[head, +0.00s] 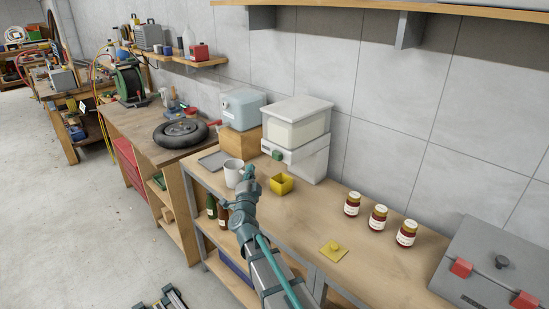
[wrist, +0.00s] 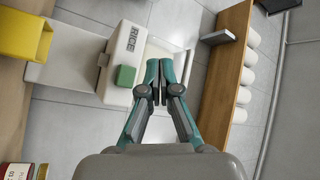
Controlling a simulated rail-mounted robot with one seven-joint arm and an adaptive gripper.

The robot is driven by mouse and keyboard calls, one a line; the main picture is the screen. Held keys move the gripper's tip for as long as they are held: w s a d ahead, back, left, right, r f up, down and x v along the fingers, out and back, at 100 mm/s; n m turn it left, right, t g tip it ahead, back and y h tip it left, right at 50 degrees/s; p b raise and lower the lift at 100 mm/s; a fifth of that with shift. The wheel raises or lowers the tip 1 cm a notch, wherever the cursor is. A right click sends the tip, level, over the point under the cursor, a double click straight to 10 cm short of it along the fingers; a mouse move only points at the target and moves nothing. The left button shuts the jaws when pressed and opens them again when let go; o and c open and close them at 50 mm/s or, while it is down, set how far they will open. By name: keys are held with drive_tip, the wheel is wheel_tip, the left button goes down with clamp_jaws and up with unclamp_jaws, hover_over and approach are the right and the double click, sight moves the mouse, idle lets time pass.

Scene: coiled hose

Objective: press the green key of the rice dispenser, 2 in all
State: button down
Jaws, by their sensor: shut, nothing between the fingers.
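The rice dispenser (head: 297,135) is a white box with a cream upper bin, against the wall at the back of the bench. Its green key (head: 277,154) is on the front. In the wrist view the dispenser's front (wrist: 118,55) bears the word RICE, and the green key (wrist: 125,76) stands beside it. My gripper (head: 249,170) is in front of the dispenser, left of and below the key in the head view. In the wrist view my gripper (wrist: 160,66) is shut and empty, its fingertips just right of the key. I cannot tell the depth gap; no contact shows.
A yellow open box (head: 281,185) stands before the dispenser, with a white mug (head: 233,173) to its left. A yellow lid (head: 334,251), several jars (head: 378,218) and a grey case (head: 495,262) are to the right. A wooden box (head: 240,143) adjoins the dispenser's left.

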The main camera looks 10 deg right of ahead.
sight(273, 155)
drive_tip(key=shift+w+d, duration=0.1)
drive_tip(key=w+d+b, duration=0.3)
drive_tip(key=w+d, duration=0.1)
drive_tip(key=d, duration=0.3)
drive_tip(key=shift+w+d+b, duration=0.15)
drive_tip(key=shift+w+b, duration=0.05)
drive_tip(key=shift+b, duration=0.15)
drive_tip(key=shift+d, duration=0.1)
idle(1.5)
drive_tip(key=shift+w+d, duration=0.2)
drive_tip(key=shift+d, duration=0.1)
drive_tip(key=shift+w+d+b, duration=0.45)
drive_tip(key=shift+d+b, duration=0.15)
drive_tip(key=shift+d, duration=0.05)
idle(1.2)
drive_tip(key=shift+s+a, duration=0.1)
idle(0.3)
drive_tip(key=shift+s+a+p, duration=0.6)
drive_tip(key=shift+a+p, duration=0.05)
drive_tip(key=shift+a, duration=0.3)
